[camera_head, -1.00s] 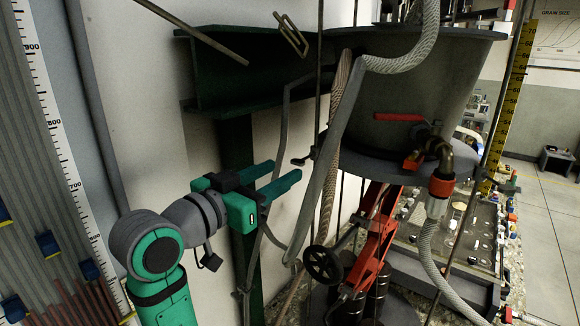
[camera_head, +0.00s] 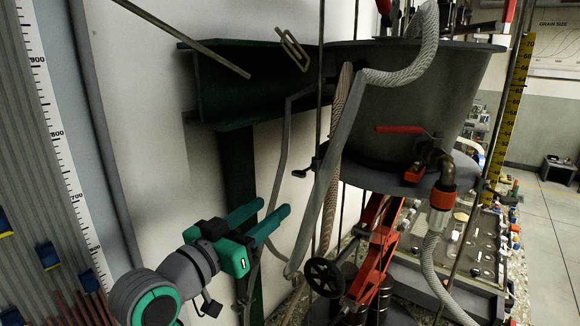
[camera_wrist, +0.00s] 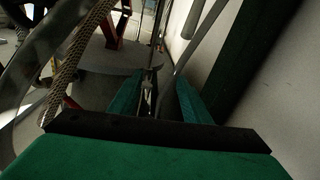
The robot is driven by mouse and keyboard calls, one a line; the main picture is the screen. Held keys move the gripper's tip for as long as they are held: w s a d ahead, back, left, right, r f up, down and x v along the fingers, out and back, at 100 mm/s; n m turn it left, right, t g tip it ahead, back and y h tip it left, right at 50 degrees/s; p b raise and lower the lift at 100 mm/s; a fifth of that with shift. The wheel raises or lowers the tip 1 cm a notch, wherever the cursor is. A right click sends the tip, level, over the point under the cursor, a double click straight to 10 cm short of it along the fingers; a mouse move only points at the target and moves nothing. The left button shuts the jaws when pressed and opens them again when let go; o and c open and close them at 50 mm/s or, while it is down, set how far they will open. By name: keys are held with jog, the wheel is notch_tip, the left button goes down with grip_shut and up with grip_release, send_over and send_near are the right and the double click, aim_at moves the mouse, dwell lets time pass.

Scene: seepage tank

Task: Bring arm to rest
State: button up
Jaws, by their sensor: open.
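My green and black gripper (camera_head: 266,219) is in the lower middle of the head view. Its two green fingers are apart, with nothing between them that I can see held. They point right, toward the grey pipes in front of the green steel column (camera_head: 240,172). In the wrist view the gripper (camera_wrist: 162,88) shows its two green fingers spread, with thin rods and pipes beyond them. I cannot tell whether a finger touches a pipe.
A grey tank (camera_head: 405,105) with a red-handled valve (camera_head: 402,130) stands at the right. Below are a black handwheel (camera_head: 324,278) and a red jack frame (camera_head: 372,252). A white scale (camera_head: 62,150) runs down the left. Grey bent pipes (camera_head: 325,190) hang close to my fingers.

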notch_tip(320, 180, down, 30)
jog(key=s+d+r+n+t+y, duration=0.1)
jog(key=s+n+t+y, duration=0.15)
jog(key=n+y, duration=0.5)
jog(key=s+d+f+n+g+y, duration=0.1)
jog(key=s+d+f+y, duration=0.1)
jog(key=s+f, duration=0.8)
jog(key=s+d+f+g+y, duration=0.1)
jog(key=s+f+g, duration=0.1)
jog(key=s+f, duration=0.75)
jog(key=s+d+r+m, duration=0.1)
jog(key=s, duration=0.8)
jog(key=s+d+r+m, duration=0.1)
jog(key=s+r+m, duration=0.1)
jog(key=s, duration=0.8)
jog(key=shift+d+r+h, duration=0.2)
jog(key=shift+r+h, duration=0.1)
jog(key=shift+h, duration=0.05)
